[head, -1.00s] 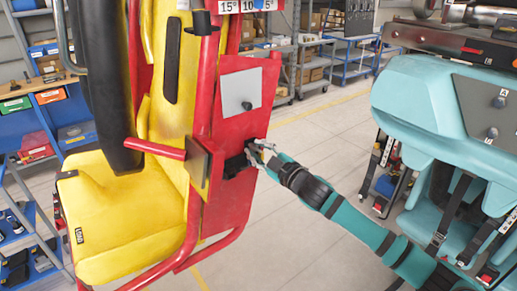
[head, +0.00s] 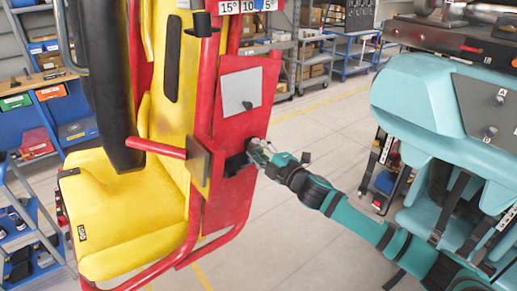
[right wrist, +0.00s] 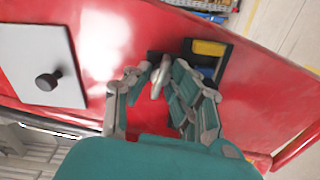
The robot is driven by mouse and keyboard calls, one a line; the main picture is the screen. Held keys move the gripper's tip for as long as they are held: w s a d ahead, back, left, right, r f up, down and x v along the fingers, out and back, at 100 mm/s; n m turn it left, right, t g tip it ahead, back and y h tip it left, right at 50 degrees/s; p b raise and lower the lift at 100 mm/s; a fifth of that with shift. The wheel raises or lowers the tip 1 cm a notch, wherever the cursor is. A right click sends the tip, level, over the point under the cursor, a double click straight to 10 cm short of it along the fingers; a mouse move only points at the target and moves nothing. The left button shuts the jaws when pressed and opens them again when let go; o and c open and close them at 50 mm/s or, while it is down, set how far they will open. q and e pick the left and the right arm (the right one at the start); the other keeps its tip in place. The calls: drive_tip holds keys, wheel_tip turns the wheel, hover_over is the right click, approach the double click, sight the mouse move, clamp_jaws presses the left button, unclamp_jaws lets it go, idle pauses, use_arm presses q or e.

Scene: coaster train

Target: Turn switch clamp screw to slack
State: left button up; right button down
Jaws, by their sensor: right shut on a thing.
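My right gripper (head: 257,149) reaches the outer side of the red side panel (head: 231,188) of the yellow seat. In the right wrist view its fingers (right wrist: 158,88) close from both sides around a small grey metal piece, which looks like the clamp screw (right wrist: 160,76). The screw stands at a dark opening (right wrist: 182,48) in the red panel. The fingers and the palm hide much of the screw and its base, so its turn cannot be read. My left gripper is not in view.
A white cover plate (head: 241,92) with a dark knob sits on the panel above the gripper. A yellow block (right wrist: 208,47) shows inside the opening. A teal seat unit (head: 430,105) stands at the right. Open floor (head: 300,225) lies between the seats.

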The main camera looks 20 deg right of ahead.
drive_tip(key=shift+f, duration=0.15)
drive_tip(key=c, duration=1.4)
unclamp_jaws()
drive_tip(key=shift+c, duration=0.2)
drive_tip(key=v, duration=1.2)
